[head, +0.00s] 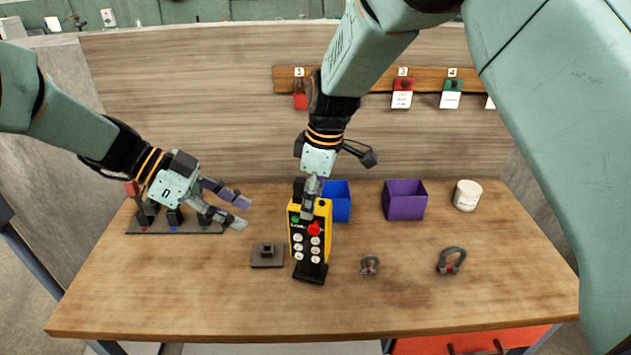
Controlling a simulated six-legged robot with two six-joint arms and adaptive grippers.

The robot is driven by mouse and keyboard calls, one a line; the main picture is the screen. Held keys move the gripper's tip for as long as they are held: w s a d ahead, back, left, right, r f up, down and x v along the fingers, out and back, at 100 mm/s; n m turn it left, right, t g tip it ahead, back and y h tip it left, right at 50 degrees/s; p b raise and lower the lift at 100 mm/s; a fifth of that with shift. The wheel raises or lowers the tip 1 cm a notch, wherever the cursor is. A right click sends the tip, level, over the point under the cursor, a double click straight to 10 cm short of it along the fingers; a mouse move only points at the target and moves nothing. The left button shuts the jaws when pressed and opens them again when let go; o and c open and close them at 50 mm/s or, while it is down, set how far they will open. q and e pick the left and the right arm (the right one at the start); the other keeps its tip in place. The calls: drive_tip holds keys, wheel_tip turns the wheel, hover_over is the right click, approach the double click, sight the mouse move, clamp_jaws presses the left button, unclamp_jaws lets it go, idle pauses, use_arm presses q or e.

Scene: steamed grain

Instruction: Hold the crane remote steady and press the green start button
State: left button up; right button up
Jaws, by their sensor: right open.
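The crane remote (325,236) is a yellow and black pendant standing upright on a dark base near the middle of the table. Its green start button (295,219) is at the upper left of its face, beside a larger red button (314,228). Several pale buttons are below. My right gripper (306,212) is open and points down at the top of the remote, with a finger overlapping its upper face; I cannot tell whether it touches. My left gripper (245,213) is open and empty, left of the remote, its fingers pointing toward it.
A small dark block on a plate (267,261) lies left of the remote. A blue bin (341,207), purple bin (404,207) and white cup (467,195) stand behind. A rack (180,228) is at left. The front table is clear.

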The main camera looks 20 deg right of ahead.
sight(310, 239)
drive_tip(key=shift+w+a+f, duration=0.1)
drive_tip(key=shift+a+f, duration=0.05)
drive_tip(key=shift+f, duration=0.55)
drive_tip(key=shift+w+a+f, duration=0.1)
drive_tip(key=shift+a+f, duration=0.05)
drive_tip(key=shift+f, duration=0.55)
use_arm(q)
drive_tip(key=shift+a, duration=0.15)
use_arm(e)
drive_tip(key=shift+s+d, duration=0.1)
drive_tip(key=c, duration=0.6)
clamp_jaws()
use_arm(q)
clamp_jaws()
use_arm(e)
drive_tip(key=shift+f, duration=0.1)
